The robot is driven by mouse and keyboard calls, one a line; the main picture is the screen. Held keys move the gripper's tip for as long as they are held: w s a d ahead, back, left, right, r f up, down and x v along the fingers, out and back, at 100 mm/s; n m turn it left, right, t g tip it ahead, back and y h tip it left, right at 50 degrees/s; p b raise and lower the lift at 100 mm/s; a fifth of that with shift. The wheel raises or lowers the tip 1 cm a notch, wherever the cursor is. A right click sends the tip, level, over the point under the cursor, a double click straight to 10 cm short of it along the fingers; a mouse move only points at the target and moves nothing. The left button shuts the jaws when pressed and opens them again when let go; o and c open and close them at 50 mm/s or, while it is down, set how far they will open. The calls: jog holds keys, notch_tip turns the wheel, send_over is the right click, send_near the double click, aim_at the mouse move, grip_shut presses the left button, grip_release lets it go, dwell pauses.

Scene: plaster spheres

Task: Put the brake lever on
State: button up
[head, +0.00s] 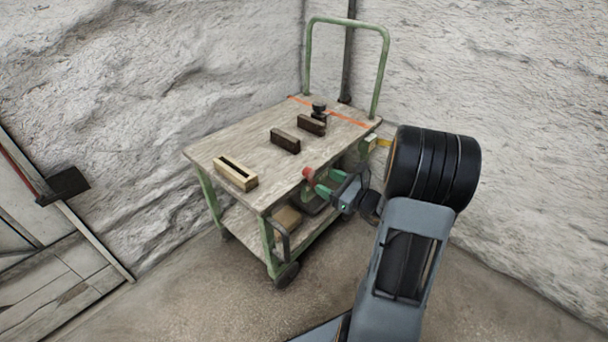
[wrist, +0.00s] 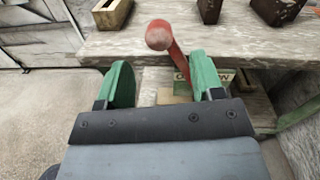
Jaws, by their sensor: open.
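The brake lever is a red stem with a round red knob (head: 308,172) at the near right edge of the cart (head: 225,150). In the wrist view the lever (wrist: 159,35) leans, with its knob up and to the left and its stem running down to the right behind the right finger. My gripper (head: 321,181) is open and empty, its two green fingers pointing at the cart's side. In the wrist view the gripper (wrist: 162,78) has the knob ahead, between the finger directions. I cannot tell whether a finger touches the stem. The lever's lower end is hidden.
On the cart top lie a slotted wooden block (head: 235,173), two dark blocks (head: 285,140) (head: 311,125) and a black knob-like piece (head: 320,107). An orange line (head: 335,112) crosses the top. A lower shelf holds boxes. Rough walls stand behind; floor is clear in front.

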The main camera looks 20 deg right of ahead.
aim_at(304, 171)
jog(key=b+x, duration=0.1)
jog(key=x, duration=0.8)
jog(key=shift+b, duration=0.35)
grip_shut()
